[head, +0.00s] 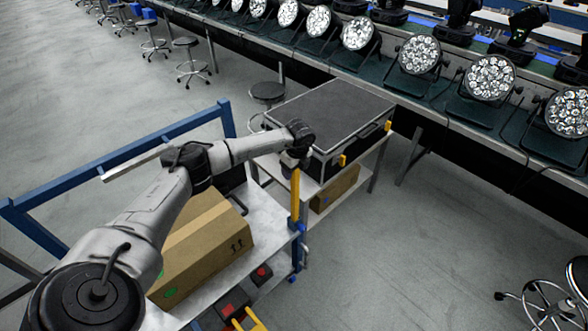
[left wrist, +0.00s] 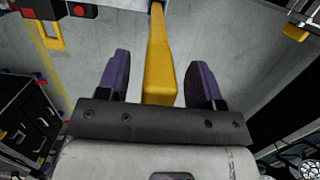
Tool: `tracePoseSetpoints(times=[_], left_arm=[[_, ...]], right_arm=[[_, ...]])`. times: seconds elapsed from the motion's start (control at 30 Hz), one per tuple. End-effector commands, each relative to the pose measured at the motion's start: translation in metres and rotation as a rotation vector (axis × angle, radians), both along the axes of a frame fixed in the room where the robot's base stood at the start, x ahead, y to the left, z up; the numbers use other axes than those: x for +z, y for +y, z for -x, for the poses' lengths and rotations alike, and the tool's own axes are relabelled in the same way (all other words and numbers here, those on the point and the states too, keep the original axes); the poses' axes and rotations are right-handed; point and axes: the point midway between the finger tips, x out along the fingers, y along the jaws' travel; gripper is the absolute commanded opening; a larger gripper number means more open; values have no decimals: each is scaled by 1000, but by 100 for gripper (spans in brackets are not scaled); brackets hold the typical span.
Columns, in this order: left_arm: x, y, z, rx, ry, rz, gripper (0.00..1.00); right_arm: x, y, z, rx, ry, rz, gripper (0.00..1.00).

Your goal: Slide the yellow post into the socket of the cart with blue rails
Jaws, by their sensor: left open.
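In the left wrist view the gripper (left wrist: 160,82) is open, with a dark purple finger on each side of the post (left wrist: 160,60). Gaps show between post and fingers. My right gripper is not in view.
A cardboard box (head: 205,250) sits on the cart's top shelf. A second cart with a black case (head: 335,110) stands right behind the post. A long bench (head: 440,105) with several stage lights runs across the back.

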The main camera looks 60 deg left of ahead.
Motion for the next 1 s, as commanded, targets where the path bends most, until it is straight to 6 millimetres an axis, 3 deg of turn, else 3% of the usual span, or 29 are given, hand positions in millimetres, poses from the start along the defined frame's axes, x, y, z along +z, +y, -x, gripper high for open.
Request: tracePoseSetpoints(times=[0.23, 0.7, 1.0], left_arm=[[13, -2, -1, -1, -3, -1, 60], [100, -15, -4, 0, -3, 0, 60], [131, -19, -4, 0, -1, 0, 60]], right_arm=[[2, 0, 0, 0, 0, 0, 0], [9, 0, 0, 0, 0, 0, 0], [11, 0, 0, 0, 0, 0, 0]])
